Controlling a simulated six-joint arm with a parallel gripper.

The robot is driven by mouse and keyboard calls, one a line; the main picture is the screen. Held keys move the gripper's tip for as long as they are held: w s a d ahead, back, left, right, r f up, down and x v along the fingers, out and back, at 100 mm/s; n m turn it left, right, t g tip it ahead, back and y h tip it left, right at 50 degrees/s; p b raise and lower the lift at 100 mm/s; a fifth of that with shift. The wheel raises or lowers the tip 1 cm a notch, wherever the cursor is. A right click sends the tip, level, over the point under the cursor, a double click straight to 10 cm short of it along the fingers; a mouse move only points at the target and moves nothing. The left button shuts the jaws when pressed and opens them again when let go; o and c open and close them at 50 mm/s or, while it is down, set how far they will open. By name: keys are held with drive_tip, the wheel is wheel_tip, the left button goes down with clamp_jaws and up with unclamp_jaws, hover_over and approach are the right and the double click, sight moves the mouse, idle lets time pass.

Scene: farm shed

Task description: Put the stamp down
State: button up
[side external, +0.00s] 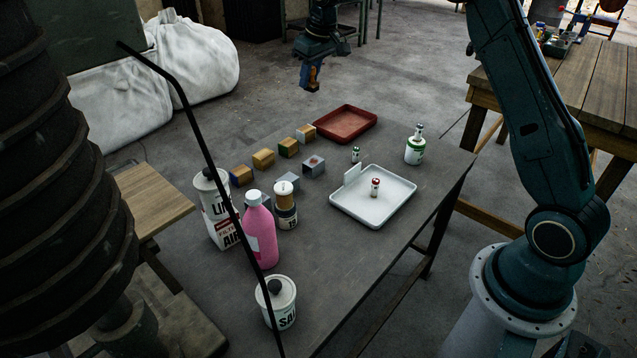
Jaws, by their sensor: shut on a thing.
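My gripper (312,67) is at the top of the side external view, pointing down beyond the far edge of the table as seen here. It is shut on the stamp (313,86), a small orange-brown piece with a dark blue lower end. The stamp hangs upright in the air, apart from the table and everything on it. The fingers partly hide its upper part.
A red tray (346,108) and a white tray (341,199) holding a small red-topped bottle (375,188) stand on the grey table (365,280). Several wooden and grey blocks (263,159) form rows. A pink bottle (260,240) and cans crowd the left. The near right tabletop is clear.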

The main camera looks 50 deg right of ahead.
drive_tip(key=s+d+m+g+h, duration=0.1)
drive_tip(key=s+d+m, duration=0.35)
drive_tip(key=d, duration=0.75)
drive_tip(key=s+d+m+h, duration=0.1)
drive_tip(key=s+d+m, duration=0.35)
drive_tip(key=d, duration=0.85)
drive_tip(key=s+d+m+g+h, duration=0.1)
drive_tip(key=s+d+m+g, duration=0.1)
drive_tip(key=s+d+m, duration=1.15)
drive_tip(key=s+d+f+n, duration=0.1)
drive_tip(key=f, duration=0.7)
drive_tip(key=s+d+f+n, duration=0.1)
drive_tip(key=f, duration=0.8)
drive_tip(key=s+d+f+n, duration=0.1)
drive_tip(key=f+n, duration=0.1)
drive_tip(key=f, duration=0.7)
drive_tip(key=shift+s+d+f, duration=0.15)
drive_tip(key=shift+d+f, duration=0.05)
drive_tip(key=shift+d, duration=0.05)
drive_tip(key=shift+f, duration=0.1)
drive_tip(key=shift+a+x, duration=0.25)
drive_tip(key=shift+x, duration=0.75)
drive_tip(key=shift+a+x, duration=0.25)
drive_tip(key=shift+x, duration=0.75)
drive_tip(key=shift+f, duration=0.2)
